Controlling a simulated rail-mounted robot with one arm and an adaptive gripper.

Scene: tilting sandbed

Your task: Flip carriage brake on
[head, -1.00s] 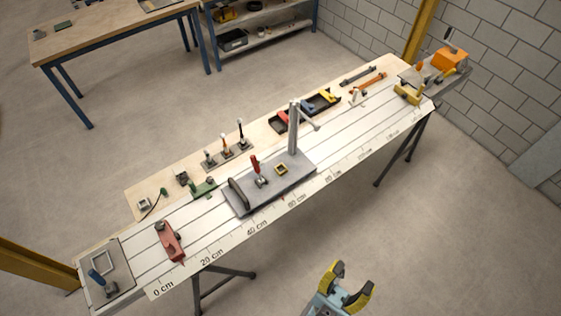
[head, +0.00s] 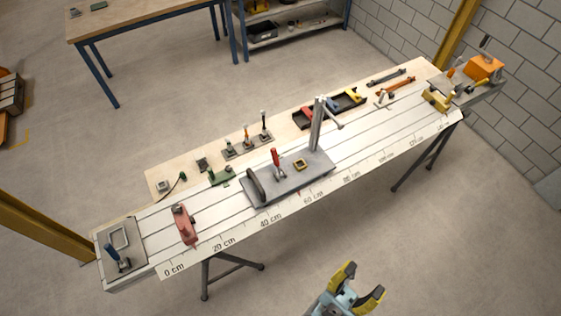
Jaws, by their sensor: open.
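The grey carriage (head: 300,182) sits on the long white grooved bed, near the 40 to 60 cm marks. A small lever with a red handle (head: 275,156) stands on its left half, nearly upright and leaning slightly left. The frames do not label it as the brake. A dark grab handle (head: 256,186) is at the carriage's left end and a tall grey post (head: 317,125) rises at its right end. My gripper (head: 362,284), with yellow and dark fingertips, is open and empty. It is at the bottom of the picture, in front of the bed and well apart from the carriage.
A red clamp block (head: 184,226) is left of the carriage. An orange unit (head: 484,68) is at the far right end. Open floor lies between gripper and bed.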

